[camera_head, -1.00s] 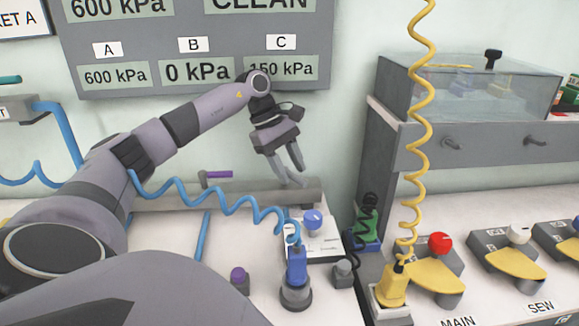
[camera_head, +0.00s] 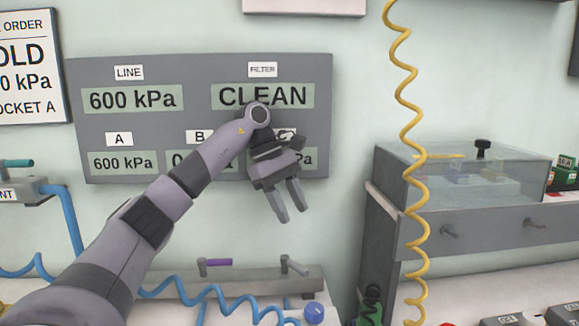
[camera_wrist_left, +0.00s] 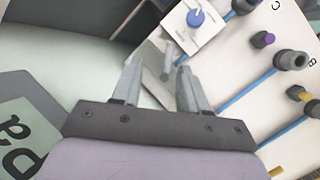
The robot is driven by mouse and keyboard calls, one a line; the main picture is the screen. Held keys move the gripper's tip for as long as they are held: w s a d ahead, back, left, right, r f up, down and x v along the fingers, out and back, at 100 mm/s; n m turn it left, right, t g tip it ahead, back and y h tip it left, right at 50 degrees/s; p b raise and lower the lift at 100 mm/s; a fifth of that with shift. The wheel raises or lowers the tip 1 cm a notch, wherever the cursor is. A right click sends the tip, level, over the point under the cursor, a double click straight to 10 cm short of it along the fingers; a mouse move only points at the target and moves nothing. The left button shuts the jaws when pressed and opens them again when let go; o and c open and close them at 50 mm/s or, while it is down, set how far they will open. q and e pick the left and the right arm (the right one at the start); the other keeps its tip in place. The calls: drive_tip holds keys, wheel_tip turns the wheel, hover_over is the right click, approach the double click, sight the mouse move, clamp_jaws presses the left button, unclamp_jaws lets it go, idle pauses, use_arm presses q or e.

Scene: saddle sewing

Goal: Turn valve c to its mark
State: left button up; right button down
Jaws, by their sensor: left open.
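My left gripper (camera_head: 293,215) is open and empty, in front of the wall below the pressure panel's C readout. A blue knob (camera_head: 314,312) shows at the bottom edge. No valve letter is readable on the levers. My right gripper is out of view.
The pressure panel (camera_head: 195,72) shows line 600 kPa and filter CLEAN; my arm partly covers readouts B and C. A coiled yellow hose (camera_head: 416,170) hangs to the right, before a clear-topped cabinet (camera_head: 470,180). Blue hoses (camera_head: 180,291) run below my arm.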

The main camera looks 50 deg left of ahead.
use_arm(q)
wheel_tip(320, 180, up, 8)
drive_tip(key=p, duration=0.2)
drive_tip(key=shift+f, duration=0.15)
